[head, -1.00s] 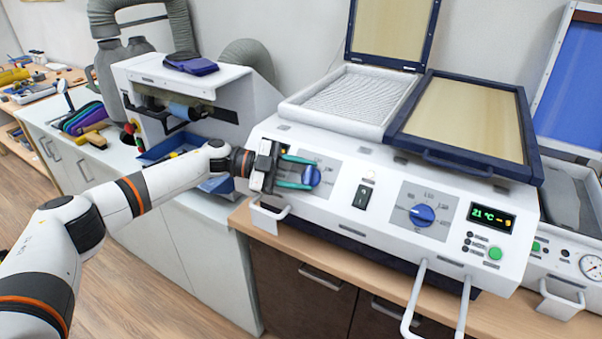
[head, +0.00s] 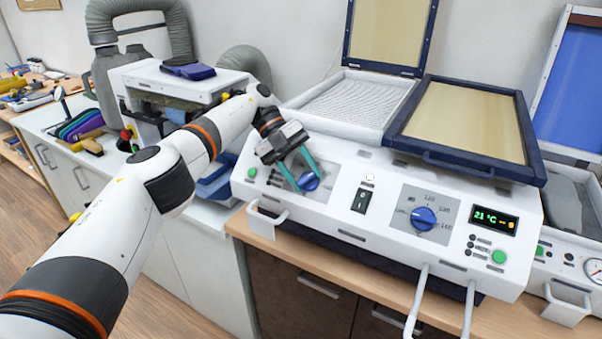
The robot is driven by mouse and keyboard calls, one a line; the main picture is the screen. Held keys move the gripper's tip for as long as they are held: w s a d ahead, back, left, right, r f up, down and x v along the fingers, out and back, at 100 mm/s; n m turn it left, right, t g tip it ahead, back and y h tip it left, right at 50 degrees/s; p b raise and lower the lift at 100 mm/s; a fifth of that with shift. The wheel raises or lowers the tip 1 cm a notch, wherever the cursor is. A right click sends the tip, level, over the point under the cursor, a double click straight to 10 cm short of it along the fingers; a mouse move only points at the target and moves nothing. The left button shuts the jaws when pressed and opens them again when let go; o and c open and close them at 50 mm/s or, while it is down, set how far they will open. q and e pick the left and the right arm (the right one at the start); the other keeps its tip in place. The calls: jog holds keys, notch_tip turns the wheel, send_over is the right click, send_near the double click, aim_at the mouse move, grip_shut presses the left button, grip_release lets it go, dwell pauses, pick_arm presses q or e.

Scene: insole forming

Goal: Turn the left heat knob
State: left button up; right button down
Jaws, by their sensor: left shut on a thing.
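The left heat knob (head: 308,182) is a blue dial on the left panel of the white heating machine (head: 385,245). My left gripper (head: 307,180) reaches it from the upper left, with its green fingers on either side of the knob, shut on it. The fingers hide part of the knob and its scale. A second blue knob (head: 423,219) sits on the right panel, untouched. The display (head: 494,219) reads 21 °C. My right gripper is not in view.
A black rocker switch (head: 362,200) sits between the panels, below a lit lamp (head: 370,177). A handle (head: 267,220) juts out at the machine's left front. A framed lid (head: 465,167) lies closed on the right; the left heater bed (head: 352,101) is open.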

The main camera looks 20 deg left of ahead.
pick_arm(q)
jog(key=shift+d+f+m+g+y, duration=0.15)
jog(key=shift+m+g+y, duration=0.15)
jog(key=shift+m+y, duration=0.3)
dwell(0.3)
jog(key=o, duration=1)
jog(key=shift+r+p, duration=0.2)
jog(key=shift+p, duration=0.1)
